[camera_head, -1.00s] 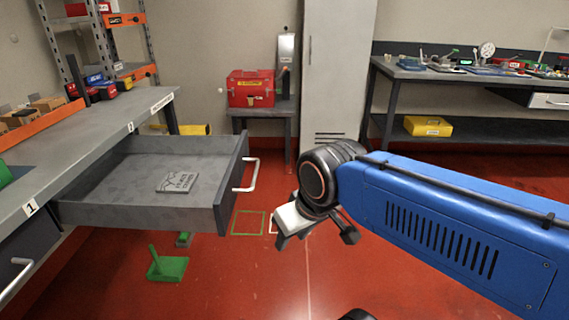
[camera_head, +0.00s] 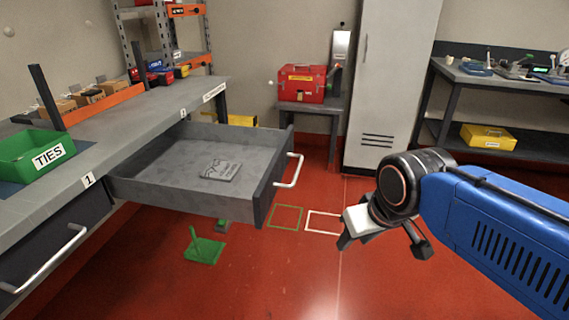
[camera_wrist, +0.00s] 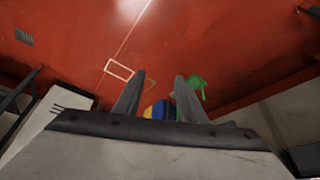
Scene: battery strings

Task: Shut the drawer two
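The open grey drawer (camera_head: 262,190) juts from under the workbench at left, beneath the label that looks like 2. Its silver bar handle (camera_head: 290,171) is on the front panel's right side. A flat grey plate with raised markings (camera_head: 221,170) lies inside the drawer. My gripper (camera_head: 383,242) is to the right of the handle, clear of it, above the red floor. In the wrist view my gripper (camera_wrist: 160,78) shows two fingers apart with nothing held between them. The drawer and handle cannot be made out for certain in the wrist view.
A closed drawer with a handle (camera_head: 45,262) sits under label 1. The bench (camera_head: 140,118) carries a green TIES bin (camera_head: 32,155). A green stand (camera_head: 204,250) is on the floor below the open drawer. A grey cabinet (camera_head: 392,90) stands behind. Floor between drawer and gripper is clear.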

